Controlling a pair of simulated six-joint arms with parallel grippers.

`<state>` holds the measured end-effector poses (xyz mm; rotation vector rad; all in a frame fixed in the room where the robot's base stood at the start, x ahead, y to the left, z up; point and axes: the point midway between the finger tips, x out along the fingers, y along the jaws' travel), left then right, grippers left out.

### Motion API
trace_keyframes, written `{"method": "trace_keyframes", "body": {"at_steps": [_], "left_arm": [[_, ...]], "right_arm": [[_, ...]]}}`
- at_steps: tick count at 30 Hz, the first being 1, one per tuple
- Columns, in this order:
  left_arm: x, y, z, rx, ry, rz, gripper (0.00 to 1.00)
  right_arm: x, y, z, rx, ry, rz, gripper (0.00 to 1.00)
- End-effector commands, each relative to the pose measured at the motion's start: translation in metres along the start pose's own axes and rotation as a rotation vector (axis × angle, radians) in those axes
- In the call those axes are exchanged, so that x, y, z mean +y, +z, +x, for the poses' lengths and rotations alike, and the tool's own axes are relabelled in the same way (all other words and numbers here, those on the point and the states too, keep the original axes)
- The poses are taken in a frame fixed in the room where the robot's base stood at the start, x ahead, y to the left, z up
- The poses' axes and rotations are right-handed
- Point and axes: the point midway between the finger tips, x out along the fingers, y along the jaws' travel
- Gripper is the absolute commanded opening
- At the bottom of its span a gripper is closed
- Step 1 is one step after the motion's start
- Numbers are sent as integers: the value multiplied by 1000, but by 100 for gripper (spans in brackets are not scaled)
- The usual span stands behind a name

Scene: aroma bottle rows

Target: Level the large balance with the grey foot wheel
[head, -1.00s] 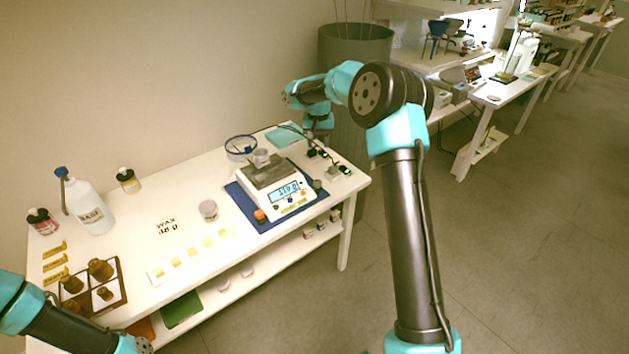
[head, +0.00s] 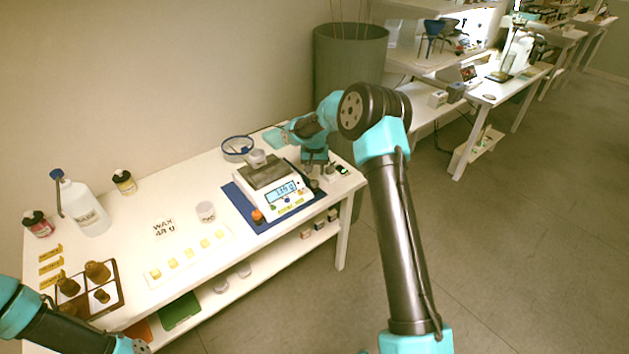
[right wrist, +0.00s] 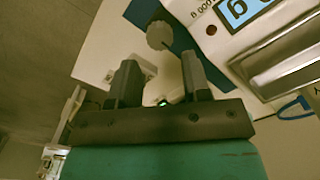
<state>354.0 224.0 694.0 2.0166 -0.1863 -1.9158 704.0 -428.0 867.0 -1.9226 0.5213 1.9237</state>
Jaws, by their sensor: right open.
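The large balance (head: 272,190) is white with a grey pan and a lit display, and stands on a blue mat (head: 240,207). An orange foot wheel (head: 257,215) shows at its front left corner. The grey foot wheel (right wrist: 159,35) shows in the right wrist view as a round grey knob over the blue mat, beyond my fingertips. My right gripper (right wrist: 160,78) is open and empty, pointing down beside the balance's right side; the wheel is apart from both fingers. In the head view, my right gripper (head: 316,172) partly hides that corner. My left gripper is outside the picture.
A lidded jar (head: 206,211) and a wax card (head: 164,229) are to the left. Small items with a green light (head: 342,170) lie near the table's right edge.

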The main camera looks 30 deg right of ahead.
Motion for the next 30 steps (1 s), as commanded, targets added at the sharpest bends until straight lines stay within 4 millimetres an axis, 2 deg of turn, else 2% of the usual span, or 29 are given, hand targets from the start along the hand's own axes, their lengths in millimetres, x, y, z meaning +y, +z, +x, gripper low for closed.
{"method": "trace_keyframes", "body": {"at_steps": [3,9,14,21,30], "left_arm": [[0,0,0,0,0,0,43],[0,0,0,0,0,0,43],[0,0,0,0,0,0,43],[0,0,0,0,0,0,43],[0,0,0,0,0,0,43]], "right_arm": [[1,0,22,-2,1,0,44],[0,0,46,0,0,-1,44],[0,0,53,0,0,0,44],[0,0,53,1,0,0,44],[0,0,53,1,0,0,16]]}}
